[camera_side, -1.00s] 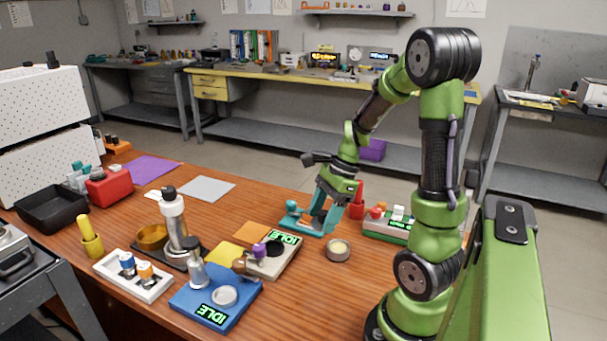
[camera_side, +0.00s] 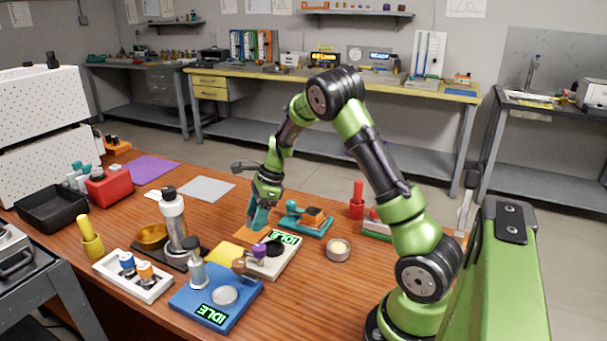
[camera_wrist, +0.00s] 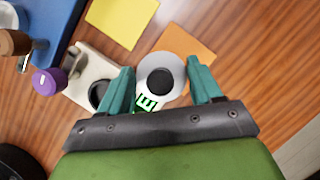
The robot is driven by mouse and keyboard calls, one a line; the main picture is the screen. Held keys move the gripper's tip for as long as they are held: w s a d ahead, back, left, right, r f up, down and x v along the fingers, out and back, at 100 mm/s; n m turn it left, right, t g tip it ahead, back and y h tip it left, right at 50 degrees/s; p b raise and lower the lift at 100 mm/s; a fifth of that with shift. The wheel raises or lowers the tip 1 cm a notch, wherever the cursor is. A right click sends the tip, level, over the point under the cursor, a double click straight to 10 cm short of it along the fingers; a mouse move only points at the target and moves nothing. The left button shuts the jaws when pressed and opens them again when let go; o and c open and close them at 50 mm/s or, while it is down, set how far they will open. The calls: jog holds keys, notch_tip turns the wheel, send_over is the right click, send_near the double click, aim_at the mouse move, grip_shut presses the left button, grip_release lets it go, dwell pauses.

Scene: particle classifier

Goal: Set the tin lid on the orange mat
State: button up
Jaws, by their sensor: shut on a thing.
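The tin lid (camera_wrist: 178,68) is a pale round disc with a black round centre, seen in the wrist view. My gripper (camera_wrist: 162,88) is shut on it, with one teal finger at each side of its rim. The orange mat (camera_wrist: 192,44) lies beyond the lid, which covers part of it in that view. In the side view my gripper (camera_side: 259,222) is low over the orange mat (camera_side: 243,236) and hides part of it. I cannot make out the lid there, nor tell whether it touches the mat.
A beige device (camera_side: 285,257) with an IDLE display and a purple knob stands close by the orange mat. The yellow mat (camera_side: 226,253) and blue device (camera_side: 240,300) are nearer the camera. A teal fixture (camera_side: 318,230) and round tin (camera_side: 338,254) stand to the right.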

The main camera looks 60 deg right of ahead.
aim_at(251, 222)
jog(key=shift+w+d+f, duration=0.1)
jog(key=shift+w+d, duration=0.15)
jog(key=shift+w, duration=0.45)
jog(key=shift+w+d+f, duration=0.1)
jog(key=shift+w+d, duration=0.15)
jog(key=shift+w, duration=0.4)
jog(key=shift+s+f, duration=0.1)
jog(key=shift+f, duration=1.6)
jog(key=shift+f, duration=0.1)
jog(key=o, duration=1.1)
jog(key=shift+c, duration=0.2)
